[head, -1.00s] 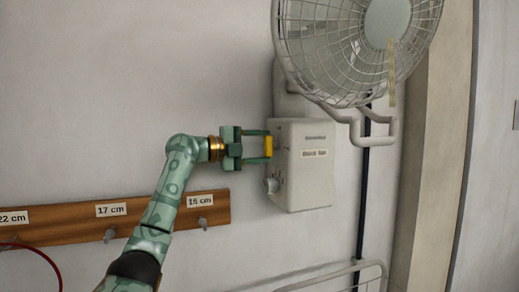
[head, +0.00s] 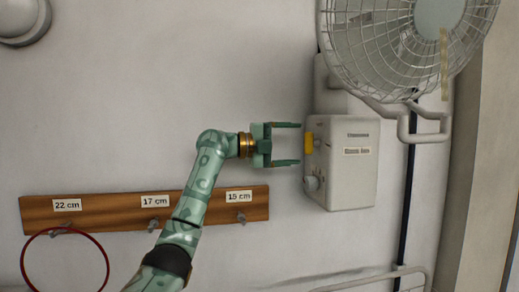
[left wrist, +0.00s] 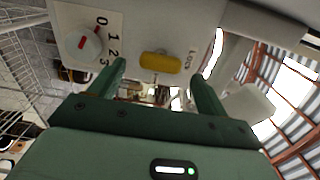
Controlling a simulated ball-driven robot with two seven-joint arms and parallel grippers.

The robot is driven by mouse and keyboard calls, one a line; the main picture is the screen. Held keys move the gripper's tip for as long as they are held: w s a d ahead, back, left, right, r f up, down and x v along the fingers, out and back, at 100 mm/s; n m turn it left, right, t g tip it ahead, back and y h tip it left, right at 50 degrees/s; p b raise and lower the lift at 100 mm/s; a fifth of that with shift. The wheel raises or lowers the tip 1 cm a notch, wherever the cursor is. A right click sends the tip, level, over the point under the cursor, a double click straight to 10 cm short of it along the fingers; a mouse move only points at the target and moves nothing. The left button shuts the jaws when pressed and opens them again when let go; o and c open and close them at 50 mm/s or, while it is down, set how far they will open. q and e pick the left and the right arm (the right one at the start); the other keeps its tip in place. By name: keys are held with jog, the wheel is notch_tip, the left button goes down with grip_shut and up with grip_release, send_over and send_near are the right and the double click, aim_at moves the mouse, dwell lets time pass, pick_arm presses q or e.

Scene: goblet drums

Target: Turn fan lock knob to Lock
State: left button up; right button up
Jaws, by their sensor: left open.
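The yellow fan lock knob (head: 309,143) sits on the left side face of the white control box (head: 343,165) under the fan. In the left wrist view the knob (left wrist: 160,62) is a rounded bar whose long side runs across the picture, one end toward a "Lock" label (left wrist: 191,59). My left gripper (head: 298,144) is open and empty. Its fingertips point at the knob from the left, one above and one below its level, just short of it. In the left wrist view the knob shows between the fingers (left wrist: 161,78). My right gripper is not in view.
A white dial (left wrist: 83,43) marked 0 to 3 is on the same face; its knob also shows below the yellow one (head: 311,183). The wire-caged fan (head: 405,45) hangs above right. A wooden hook rail (head: 110,207) and red hoop (head: 65,262) are lower left.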

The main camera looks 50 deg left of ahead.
pick_arm(q)
jog(key=b+v, duration=0.3)
jog(key=v, duration=1)
jog(key=shift+s+a+b, duration=0.2)
jog(key=shift+s+b, duration=0.05)
jog(key=shift+b, duration=0.15)
